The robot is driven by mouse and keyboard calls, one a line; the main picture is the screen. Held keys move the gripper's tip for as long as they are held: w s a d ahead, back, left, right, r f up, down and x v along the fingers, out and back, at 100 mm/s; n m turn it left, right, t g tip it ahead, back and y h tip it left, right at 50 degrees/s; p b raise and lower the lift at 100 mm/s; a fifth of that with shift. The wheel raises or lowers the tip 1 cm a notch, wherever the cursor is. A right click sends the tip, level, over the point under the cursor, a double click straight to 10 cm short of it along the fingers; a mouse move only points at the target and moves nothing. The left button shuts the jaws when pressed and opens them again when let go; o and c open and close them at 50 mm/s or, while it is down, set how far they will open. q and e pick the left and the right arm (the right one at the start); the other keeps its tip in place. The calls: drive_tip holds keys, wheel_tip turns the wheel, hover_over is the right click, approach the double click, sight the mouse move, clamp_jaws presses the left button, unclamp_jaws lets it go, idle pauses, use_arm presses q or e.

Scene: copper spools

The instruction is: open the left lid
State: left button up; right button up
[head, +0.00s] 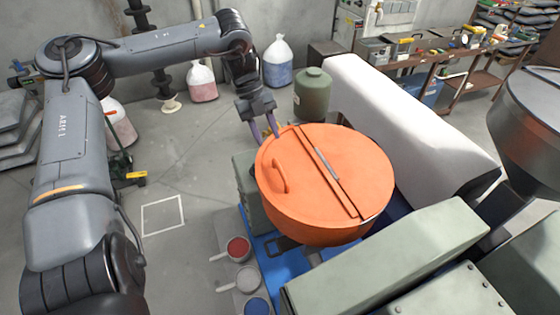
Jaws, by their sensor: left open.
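A round orange vessel (325,236) stands in the middle of the head view. Its flat top has a left lid (286,152) and a right section (358,165), divided by a strip across the middle. The left lid lies flat and closed, with an orange curved handle (279,175) near its left edge. My left gripper (265,133) is open and points down at the far-left rim of the vessel, beyond the handle and apart from it. I cannot tell if its fingertips touch the rim. My right gripper is not in view.
A white covered block (405,125) stands close right of the vessel. Grey-green machine housings (390,260) fill the front right. Several small pans, one with red contents (238,248), sit at the front left. A green canister (312,95) stands behind. The floor at left is mostly clear.

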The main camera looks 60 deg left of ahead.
sight(278, 166)
use_arm(q)
drive_tip(key=p+x, duration=0.1)
drive_tip(key=x, duration=0.7)
drive_tip(key=shift+d+f, duration=0.15)
drive_tip(key=shift+f, duration=0.2)
clamp_jaws()
